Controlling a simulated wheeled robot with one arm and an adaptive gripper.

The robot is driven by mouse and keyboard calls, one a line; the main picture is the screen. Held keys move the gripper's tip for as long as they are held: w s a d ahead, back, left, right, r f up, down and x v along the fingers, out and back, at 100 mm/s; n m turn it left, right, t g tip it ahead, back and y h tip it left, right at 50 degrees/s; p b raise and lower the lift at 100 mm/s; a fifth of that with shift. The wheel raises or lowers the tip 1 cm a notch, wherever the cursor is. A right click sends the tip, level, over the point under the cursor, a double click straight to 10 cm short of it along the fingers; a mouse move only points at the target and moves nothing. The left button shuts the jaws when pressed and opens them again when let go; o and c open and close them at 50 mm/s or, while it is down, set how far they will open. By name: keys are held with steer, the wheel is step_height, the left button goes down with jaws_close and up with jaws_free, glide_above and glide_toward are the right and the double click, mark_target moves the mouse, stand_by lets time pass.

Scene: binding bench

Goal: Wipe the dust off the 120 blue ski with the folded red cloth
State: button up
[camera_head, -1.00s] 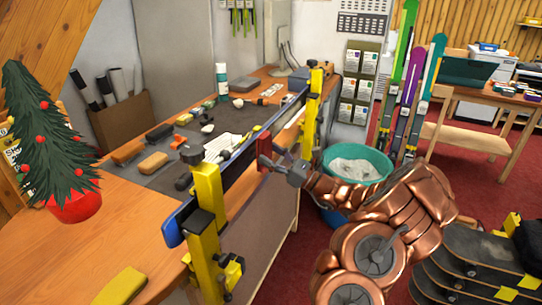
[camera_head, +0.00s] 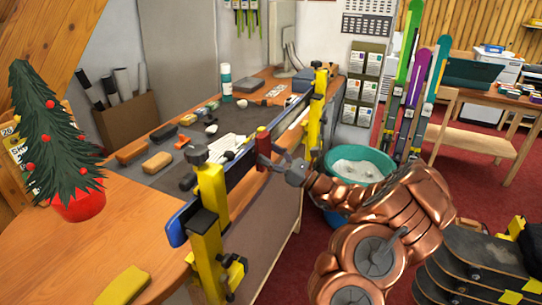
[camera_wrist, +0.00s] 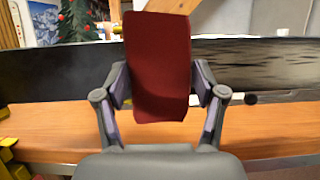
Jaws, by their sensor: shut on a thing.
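The ski (camera_head: 239,172) stands on its edge in yellow clamps along the bench front, with a blue tip at the near end. In the wrist view its dark face (camera_wrist: 60,75) runs across the picture. Left of the cloth it looks plain dark; right of it, pale dusty streaks show. My gripper (camera_head: 272,158) is shut on the folded red cloth (camera_wrist: 160,60), held upright in front of the ski's face. Whether the cloth touches the ski is hard to tell. The cloth hides the ski behind it. The number 120 is not readable.
Yellow clamps stand at the near (camera_head: 210,200) and far (camera_head: 316,105) ends of the ski. A teal bin (camera_head: 374,158) stands beyond my arm. A small decorated tree (camera_head: 50,140) and several small tools are on the bench. Stacked boards (camera_head: 480,258) stand at lower right.

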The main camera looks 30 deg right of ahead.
mark_target(279, 127)
steer(key=shift+w, duration=0.1)
steer(key=shift+w+d+p, duration=0.35)
steer(key=shift+w+d, duration=0.6)
steer(key=shift+d, duration=0.6)
steer(key=shift+w+d+p, duration=0.35)
steer(key=shift+w+d, duration=0.6)
steer(key=shift+d, duration=0.65)
steer(key=shift+w+d+p, duration=0.35)
steer(key=shift+w+d, duration=0.6)
steer(key=shift+d, duration=0.6)
steer(key=shift+w+d+f+b, duration=0.15)
steer(key=shift+w+d+b, duration=0.45)
steer(key=shift+d, duration=0.4)
steer(key=shift+w+d+r, duration=0.2)
steer(key=shift+w+d, duration=0.3)
steer(key=shift+d, duration=0.05)
